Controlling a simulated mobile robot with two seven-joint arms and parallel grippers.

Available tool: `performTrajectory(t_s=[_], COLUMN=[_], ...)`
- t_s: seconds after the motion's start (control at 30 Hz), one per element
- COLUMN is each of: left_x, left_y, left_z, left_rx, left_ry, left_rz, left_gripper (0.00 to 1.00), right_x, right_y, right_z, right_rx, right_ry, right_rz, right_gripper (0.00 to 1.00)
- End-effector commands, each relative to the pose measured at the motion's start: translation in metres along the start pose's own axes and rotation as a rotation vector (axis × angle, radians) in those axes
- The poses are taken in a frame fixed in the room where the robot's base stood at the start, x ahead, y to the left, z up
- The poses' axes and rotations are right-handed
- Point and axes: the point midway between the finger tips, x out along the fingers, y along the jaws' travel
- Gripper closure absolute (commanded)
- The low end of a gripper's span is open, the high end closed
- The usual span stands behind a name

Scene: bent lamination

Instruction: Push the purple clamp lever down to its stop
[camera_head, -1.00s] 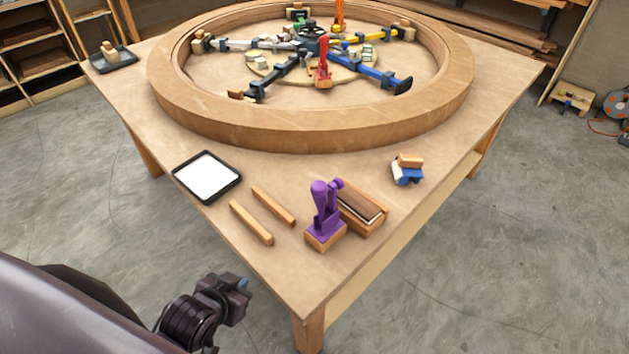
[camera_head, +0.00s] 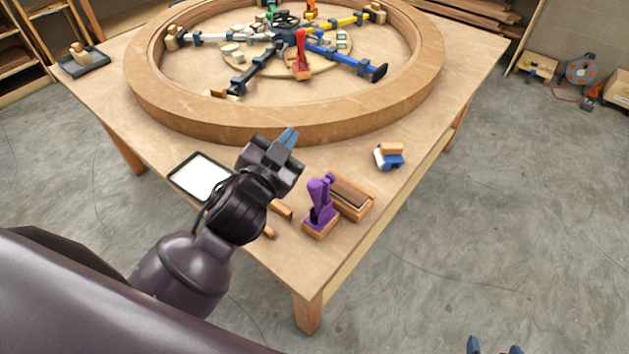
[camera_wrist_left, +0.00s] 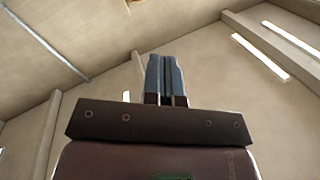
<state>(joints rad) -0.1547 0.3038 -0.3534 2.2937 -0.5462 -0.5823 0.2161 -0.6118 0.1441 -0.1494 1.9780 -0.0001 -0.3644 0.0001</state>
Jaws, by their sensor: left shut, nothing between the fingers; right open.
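The purple clamp (camera_head: 319,210) stands on a small wooden block near the table's front corner. Its lever (camera_head: 319,189) points upward. My left gripper (camera_head: 290,137) is above the table, up and to the left of the clamp in the picture, apart from it. Its fingers are shut with nothing between them; in the left wrist view the shut fingers (camera_wrist_left: 166,78) stand against the walls and ceiling. My right gripper (camera_head: 494,347) shows only its two fingertips at the bottom edge, spread apart, over the floor and away from the table.
A wooden box with a dark strip (camera_head: 352,194) sits right beside the clamp. Wooden sticks (camera_head: 281,209) and a black-rimmed white tray (camera_head: 187,165) lie partly behind my left arm. A large wooden ring (camera_head: 270,130) fills the back. Small blocks (camera_head: 389,156) sit at the right.

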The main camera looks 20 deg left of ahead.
Motion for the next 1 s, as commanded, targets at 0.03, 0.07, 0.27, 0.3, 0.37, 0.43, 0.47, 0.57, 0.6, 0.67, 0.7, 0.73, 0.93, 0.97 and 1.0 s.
performTrajectory(t_s=[0.03, 0.07, 0.27, 0.3, 0.37, 0.43, 0.47, 0.57, 0.6, 0.67, 0.7, 0.73, 0.93, 0.97, 1.0], left_x=[0.007, 0.011, 0.019, 0.018, 0.016, 0.012, 0.01, 0.002, -0.002, -0.008, -0.012, -0.015, -0.032, -0.034, -0.035], left_y=[0.003, 0.006, 0.032, 0.039, 0.05, 0.064, 0.069, 0.09, 0.098, 0.111, 0.119, 0.125, 0.159, 0.163, 0.167], left_z=[-0.02, -0.031, -0.097, -0.108, -0.123, -0.138, -0.144, -0.158, -0.162, -0.166, -0.167, -0.168, -0.155, -0.151, -0.146], left_rx=[0.032, 0.053, 0.191, 0.221, 0.266, 0.323, 0.346, 0.434, 0.47, 0.528, 0.568, 0.597, 0.818, 0.854, 0.902], left_ry=[0.088, 0.141, 0.485, 0.551, 0.647, 0.756, 0.801, 0.946, 1.002, 1.08, 1.129, 1.166, 1.367, 1.392, 1.421], left_rz=[0.01, 0.017, 0.096, 0.118, 0.154, 0.203, 0.225, 0.308, 0.345, 0.403, 0.445, 0.477, 0.719, 0.758, 0.812], left_gripper=[1.0, 1.0, 1.0, 1.0, 1.0, 1.0, 1.0, 1.0, 1.0, 1.0, 1.0, 1.0, 1.0, 1.0, 1.0], right_x=[-0.001, -0.001, 0.0, 0.0, 0.0, 0.001, 0.001, 0.001, 0.001, 0.001, 0.001, 0.001, 0.001, 0.001, 0.001], right_y=[0.0, 0.0, 0.0, 0.0, 0.0, -0.001, -0.001, -0.001, -0.001, -0.001, -0.001, -0.002, -0.002, -0.002, -0.002], right_z=[-0.002, -0.002, -0.005, -0.006, -0.007, -0.007, -0.008, -0.008, -0.008, -0.008, -0.008, -0.008, -0.008, -0.008, -0.008], right_rx=[0.0, 0.0, 0.0, 0.0, 0.0, 0.0, 0.0, 0.001, 0.001, 0.002, 0.002, 0.002, 0.002, 0.003, 0.003], right_ry=[0.001, 0.002, 0.007, 0.008, 0.009, 0.01, 0.011, 0.012, 0.012, 0.012, 0.012, 0.012, 0.012, 0.012, 0.012], right_rz=[0.0, 0.0, -0.001, -0.001, -0.001, -0.002, -0.002, -0.002, -0.002, -0.002, -0.002, -0.002, -0.002, -0.002, -0.002], right_gripper=[0.23, 0.23, 0.23, 0.23, 0.23, 0.23, 0.23, 0.23, 0.23, 0.23, 0.23, 0.23, 0.23, 0.23, 0.23])
